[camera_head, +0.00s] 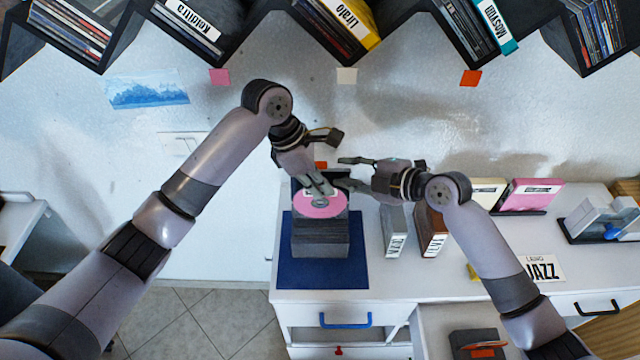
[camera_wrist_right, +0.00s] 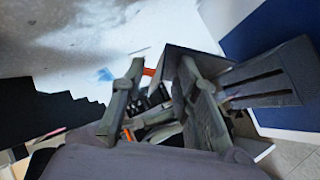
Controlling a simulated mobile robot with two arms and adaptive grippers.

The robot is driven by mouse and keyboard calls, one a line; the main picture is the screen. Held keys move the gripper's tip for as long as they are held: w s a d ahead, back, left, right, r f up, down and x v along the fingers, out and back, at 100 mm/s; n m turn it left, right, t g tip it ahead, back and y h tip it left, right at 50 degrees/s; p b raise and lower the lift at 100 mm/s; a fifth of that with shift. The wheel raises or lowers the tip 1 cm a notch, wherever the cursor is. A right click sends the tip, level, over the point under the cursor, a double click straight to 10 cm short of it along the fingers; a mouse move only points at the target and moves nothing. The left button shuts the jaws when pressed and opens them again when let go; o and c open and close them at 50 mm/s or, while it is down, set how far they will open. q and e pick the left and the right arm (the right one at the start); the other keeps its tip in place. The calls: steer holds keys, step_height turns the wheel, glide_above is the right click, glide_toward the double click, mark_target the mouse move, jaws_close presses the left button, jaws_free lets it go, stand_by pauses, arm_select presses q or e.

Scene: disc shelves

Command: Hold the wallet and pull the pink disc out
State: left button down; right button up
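The wallet (camera_head: 320,239) is a dark grey, thick block on a blue mat (camera_head: 292,276) at the table's left end. The pink disc (camera_head: 320,210) lies flat at the wallet's top, with its far part covered by my left gripper (camera_head: 318,189). The left fingertips are over the disc's middle; whether they grip it is hidden. My right gripper (camera_head: 354,172) is beside the wallet's far right corner, its fingers spread. In the right wrist view, the right gripper (camera_wrist_right: 160,110) shows a wide gap between its fingers, one of them close to a dark panel.
Upright cases (camera_head: 394,232) and a brown case (camera_head: 431,232) stand right of the mat. A pink case (camera_head: 528,194) and a JAZZ label (camera_head: 542,268) are further right. Disc shelves (camera_head: 225,30) line the wall above. Floor (camera_head: 190,325) lies left of the table.

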steer(key=v, duration=1.2)
steer(key=shift+f, duration=0.1)
